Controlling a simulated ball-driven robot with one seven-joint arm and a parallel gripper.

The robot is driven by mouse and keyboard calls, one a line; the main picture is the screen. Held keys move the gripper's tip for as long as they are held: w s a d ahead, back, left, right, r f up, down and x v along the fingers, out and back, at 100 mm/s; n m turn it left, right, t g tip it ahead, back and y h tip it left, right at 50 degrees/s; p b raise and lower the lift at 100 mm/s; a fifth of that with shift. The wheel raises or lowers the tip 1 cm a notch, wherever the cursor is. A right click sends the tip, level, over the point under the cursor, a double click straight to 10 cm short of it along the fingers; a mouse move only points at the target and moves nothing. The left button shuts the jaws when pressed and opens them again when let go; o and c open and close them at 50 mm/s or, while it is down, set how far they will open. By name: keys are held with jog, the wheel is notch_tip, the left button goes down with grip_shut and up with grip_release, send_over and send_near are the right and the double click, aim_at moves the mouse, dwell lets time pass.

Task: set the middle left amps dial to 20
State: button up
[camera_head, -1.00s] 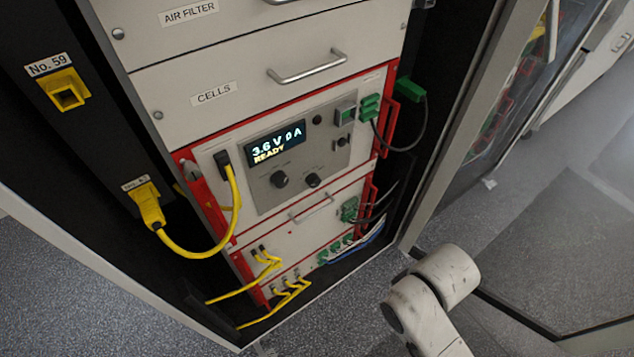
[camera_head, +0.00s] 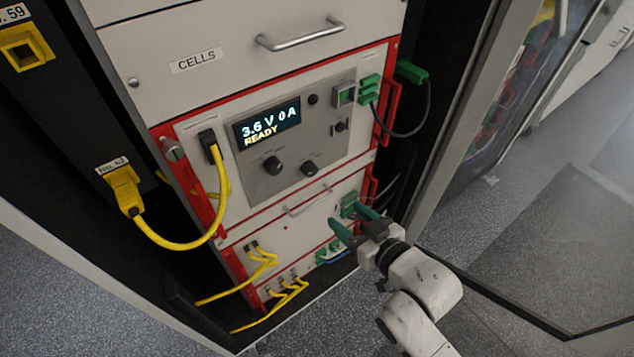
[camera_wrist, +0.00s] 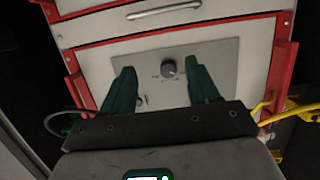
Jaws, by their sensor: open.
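The cycler panel (camera_head: 320,125) carries two black dials below its display (camera_head: 267,123), which reads 3.6 V 0 A READY. The left dial (camera_head: 272,165) and right dial (camera_head: 309,168) have labels too small to read. My gripper (camera_head: 348,220) is open and empty, with green fingers in front of the lower right of the rack, below and right of the dials. In the wrist view my gripper (camera_wrist: 160,82) has its fingers spread, and a black dial (camera_wrist: 168,68) shows between them; I cannot tell which dial it is.
Red side handles (camera_head: 388,105) flank the panel. A yellow cable (camera_head: 190,245) loops at its left, and a dark cable with a green plug (camera_head: 410,71) hangs at its right. A drawer handle (camera_head: 300,35) sticks out above. The cabinet's right frame (camera_head: 455,130) stands close by.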

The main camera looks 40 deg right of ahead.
aim_at(313, 173)
jog(key=w+r+t, duration=0.1)
jog(key=w, duration=0.2)
jog(key=w+r+t, duration=0.1)
jog(key=w, duration=0.3)
jog(key=w+t, duration=0.1)
jog(key=w, duration=0.3)
jog(key=shift+w+a+r+b, duration=0.15)
jog(key=shift+w+r+b, duration=0.15)
jog(key=shift+r, duration=0.1)
jog(key=shift+s, duration=0.1)
jog(key=shift+c, duration=0.2)
jog(key=c, duration=1)
